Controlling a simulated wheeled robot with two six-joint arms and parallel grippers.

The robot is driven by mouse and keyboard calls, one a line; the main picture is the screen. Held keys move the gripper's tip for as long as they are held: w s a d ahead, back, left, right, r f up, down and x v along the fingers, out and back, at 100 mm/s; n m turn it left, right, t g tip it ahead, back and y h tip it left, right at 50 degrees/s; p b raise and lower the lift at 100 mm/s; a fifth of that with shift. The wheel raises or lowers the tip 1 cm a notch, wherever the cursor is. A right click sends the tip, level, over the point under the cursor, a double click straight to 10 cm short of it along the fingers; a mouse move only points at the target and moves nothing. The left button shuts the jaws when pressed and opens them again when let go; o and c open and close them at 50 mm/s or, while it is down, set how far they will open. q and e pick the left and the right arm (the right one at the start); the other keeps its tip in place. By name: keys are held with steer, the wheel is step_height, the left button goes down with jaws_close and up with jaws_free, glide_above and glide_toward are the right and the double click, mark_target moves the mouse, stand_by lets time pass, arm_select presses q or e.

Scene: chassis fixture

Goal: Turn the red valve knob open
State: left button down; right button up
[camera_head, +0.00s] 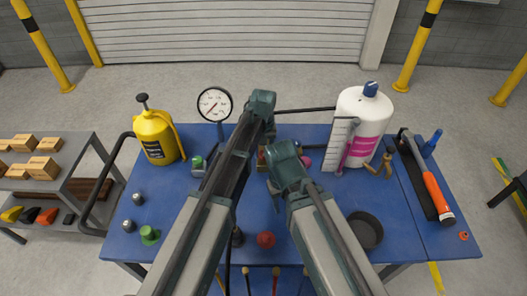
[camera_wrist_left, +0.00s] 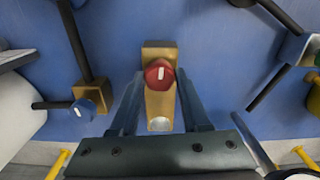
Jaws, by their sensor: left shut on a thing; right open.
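In the left wrist view the red valve knob (camera_wrist_left: 160,73) sits on a brass body (camera_wrist_left: 160,103) against the blue tabletop. A short white mark on its face runs roughly up and down the picture. My left gripper (camera_wrist_left: 159,76) has one finger on each side of the knob and is shut on it.
On the blue table (camera_head: 305,262) stand a gauge (camera_head: 214,104), a yellow can (camera_head: 157,138), a white jug (camera_head: 361,117) and a dark bowl (camera_head: 366,231). A red round part (camera_head: 266,239) lies near the front. An orange-handled tool (camera_head: 436,196) lies right.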

mark_target(263, 154)
arm_select(q)
steer(key=shift+n, duration=0.9)
steer(key=shift+c, duration=1.9)
jaws_free()
step_height(263, 154, up, 14)
steer(key=p, duration=1.3)
steer(key=shift+p, duration=0.4)
arm_select(e)
step_height(263, 154, up, 14)
arm_select(q)
steer(key=shift+f, duration=0.15)
arm_select(e)
steer(key=shift+f, duration=0.1)
